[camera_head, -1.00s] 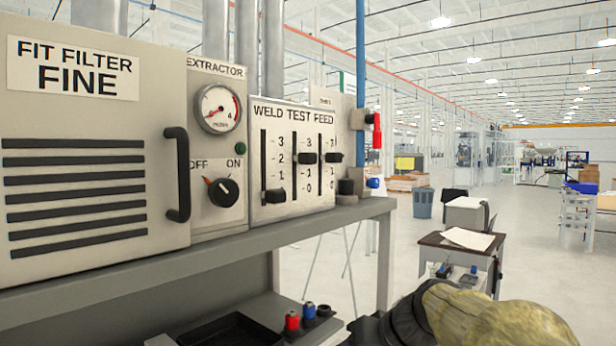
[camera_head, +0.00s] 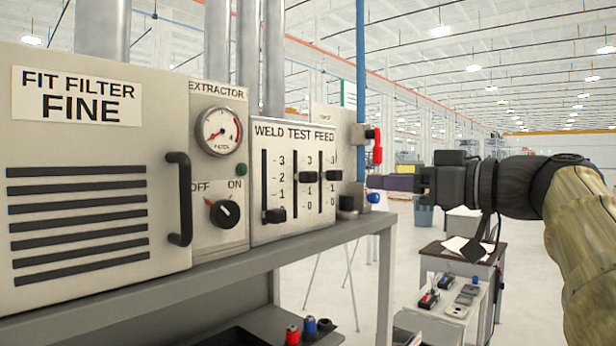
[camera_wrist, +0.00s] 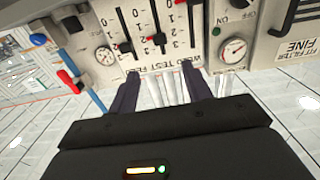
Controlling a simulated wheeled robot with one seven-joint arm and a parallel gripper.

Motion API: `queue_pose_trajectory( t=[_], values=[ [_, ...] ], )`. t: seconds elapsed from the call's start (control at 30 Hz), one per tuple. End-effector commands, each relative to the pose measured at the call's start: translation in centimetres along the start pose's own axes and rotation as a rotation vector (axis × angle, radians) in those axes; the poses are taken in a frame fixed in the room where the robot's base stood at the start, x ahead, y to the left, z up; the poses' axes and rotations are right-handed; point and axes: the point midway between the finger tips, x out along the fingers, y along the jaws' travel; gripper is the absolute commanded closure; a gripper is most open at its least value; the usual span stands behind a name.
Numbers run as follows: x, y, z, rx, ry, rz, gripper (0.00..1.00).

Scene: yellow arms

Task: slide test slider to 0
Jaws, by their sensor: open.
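The test slider (camera_head: 308,177) is the middle of three black sliders on the WELD TEST FEED panel (camera_head: 291,133). Its knob sits near the 2 mark. The weld slider (camera_head: 275,215) on its left is low, near 0. The feed slider (camera_head: 333,175) on its right is at about the test slider's height. My gripper (camera_head: 425,185) is raised to the right of the panel, pointing left, apart from it. In the wrist view the panel appears upside down, with my open, empty gripper (camera_wrist: 162,88) below the test slider (camera_wrist: 157,41).
The extractor knob (camera_head: 224,213) and filter door handle (camera_head: 180,198) stick out left of the sliders. A red valve lever (camera_head: 376,147) and blue knob (camera_head: 373,197) stand at the panel's right, beside a blue pipe (camera_head: 360,80). A grey shelf edge (camera_head: 290,249) runs below.

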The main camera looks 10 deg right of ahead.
Motion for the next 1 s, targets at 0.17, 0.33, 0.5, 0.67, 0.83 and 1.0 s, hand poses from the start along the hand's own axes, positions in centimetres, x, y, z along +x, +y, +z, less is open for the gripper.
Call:
queue_pose_trajectory(
  t=[0.17, 0.33, 0.5, 0.67, 0.83, 1.0],
  values=[
    [2.4, -0.1, -0.3, 0.003, -0.003, -0.004, 0.51],
    [5.4, -0.1, -0.4, 0.004, -0.003, -0.004, 0.51],
    [8.4, -0.1, -0.4, 0.005, -0.004, -0.004, 0.51],
    [11.3, -0.1, -0.4, 0.005, -0.004, -0.004, 0.51],
    [14.1, -0.1, -0.4, 0.005, -0.004, -0.004, 0.51],
    [16.1, -0.1, -0.2, 0.003, -0.003, -0.003, 0.51]
  ],
)
